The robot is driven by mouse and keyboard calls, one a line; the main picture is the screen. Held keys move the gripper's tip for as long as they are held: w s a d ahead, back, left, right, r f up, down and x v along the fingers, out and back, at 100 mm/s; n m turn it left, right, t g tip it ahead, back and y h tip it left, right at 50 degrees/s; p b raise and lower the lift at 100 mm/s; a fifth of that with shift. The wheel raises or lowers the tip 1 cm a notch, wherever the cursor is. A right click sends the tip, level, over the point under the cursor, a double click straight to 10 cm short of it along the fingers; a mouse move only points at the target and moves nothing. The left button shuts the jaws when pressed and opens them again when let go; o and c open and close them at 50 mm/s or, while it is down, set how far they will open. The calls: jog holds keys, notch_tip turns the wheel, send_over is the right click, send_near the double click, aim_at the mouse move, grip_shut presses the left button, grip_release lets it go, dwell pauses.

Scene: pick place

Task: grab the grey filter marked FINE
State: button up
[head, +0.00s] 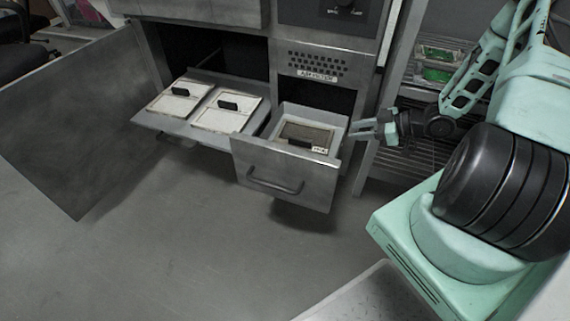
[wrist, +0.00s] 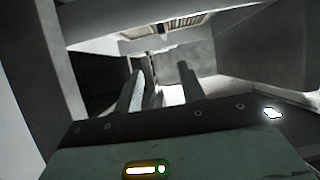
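A grey-brown filter (head: 306,133) with a pale frame lies inside an open metal drawer (head: 283,176) in the head view. A dark handle and a small white label show at its front edge; the label is too small to read. My gripper (head: 355,128) is at the right of the drawer, close to its right wall and pointing left. In the wrist view my gripper (wrist: 162,80) has its two fingers apart with nothing between them. A ribbed surface (wrist: 172,30) beyond the fingers may be the filter; I cannot tell.
Two white filters with black handles, one at left (head: 174,98) and one nearer the drawer (head: 226,110), lie on a pulled-out tray. A panel labelled AIR FILTER (head: 317,75) is above the drawer. A rack (head: 437,62) with green items stands behind my arm. The floor in front is clear.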

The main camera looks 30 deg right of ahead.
jog(key=s+f, duration=0.1)
jog(key=f, duration=0.1)
jog(key=b, duration=0.5)
send_near(309, 140)
jog(key=shift+t+y, duration=0.3)
jog(key=shift+y, duration=0.1)
jog(key=x, duration=0.5)
jog(key=shift+s+a+f, duration=0.2)
jog(key=shift+f, duration=0.15)
jog(key=b+x, duration=0.1)
jog(key=x, duration=0.1)
jog(key=b+x, duration=0.1)
jog(key=x, duration=0.1)
jog(key=shift+w+d+f+b, duration=0.2)
jog(key=shift+f+b, duration=0.1)
jog(key=shift+w+a, duration=0.3)
jog(key=shift+w, duration=0.05)
grip_shut()
